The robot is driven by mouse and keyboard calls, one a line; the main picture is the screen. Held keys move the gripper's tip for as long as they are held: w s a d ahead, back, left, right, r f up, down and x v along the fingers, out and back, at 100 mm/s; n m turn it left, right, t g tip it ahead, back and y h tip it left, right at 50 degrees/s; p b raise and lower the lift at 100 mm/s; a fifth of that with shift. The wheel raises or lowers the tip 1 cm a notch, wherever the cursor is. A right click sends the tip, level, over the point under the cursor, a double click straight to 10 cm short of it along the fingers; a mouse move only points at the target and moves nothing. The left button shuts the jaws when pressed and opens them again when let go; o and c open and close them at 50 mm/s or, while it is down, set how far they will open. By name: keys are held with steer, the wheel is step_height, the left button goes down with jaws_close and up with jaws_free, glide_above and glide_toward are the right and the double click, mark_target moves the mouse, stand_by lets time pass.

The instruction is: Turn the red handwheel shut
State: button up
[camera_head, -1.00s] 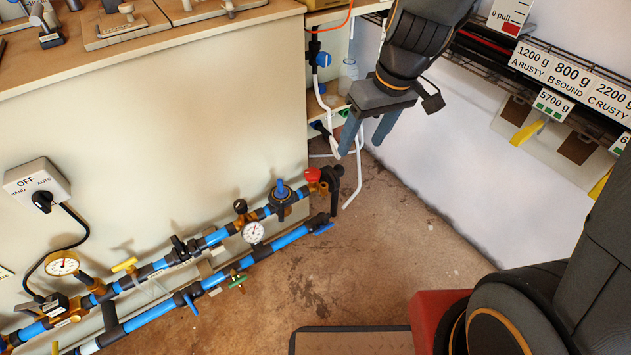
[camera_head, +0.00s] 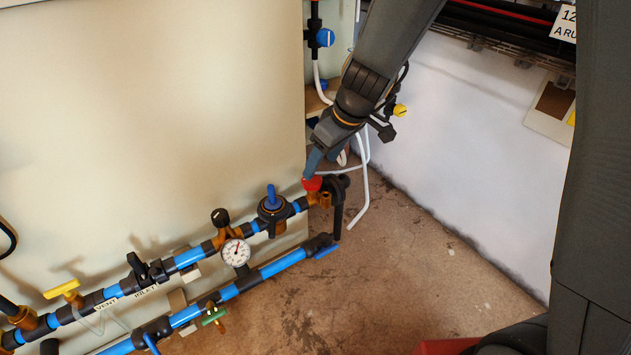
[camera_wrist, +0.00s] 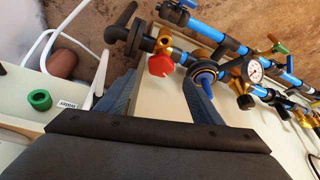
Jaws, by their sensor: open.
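The red handwheel (camera_head: 312,184) sits on a brass valve at the right end of the upper blue pipe, beside a black elbow. In the wrist view the red handwheel (camera_wrist: 160,66) shows whole, just beyond the gap between my fingers. My gripper (camera_head: 314,160) points down at it from above in the head view, its tips close to the wheel. The wrist view shows my gripper (camera_wrist: 160,88) open and empty, one finger on each side. Whether a finger touches the wheel I cannot tell.
A blue-handled valve (camera_head: 271,203) and a pressure gauge (camera_head: 236,252) are left of the handwheel on the pipe. White hoses (camera_head: 360,180) hang behind my gripper. The cream panel (camera_head: 150,120) stands behind the pipes.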

mark_target(313, 179)
steer(key=b+x, duration=0.3)
steer(key=x, duration=0.4)
steer(key=c, duration=1.1)
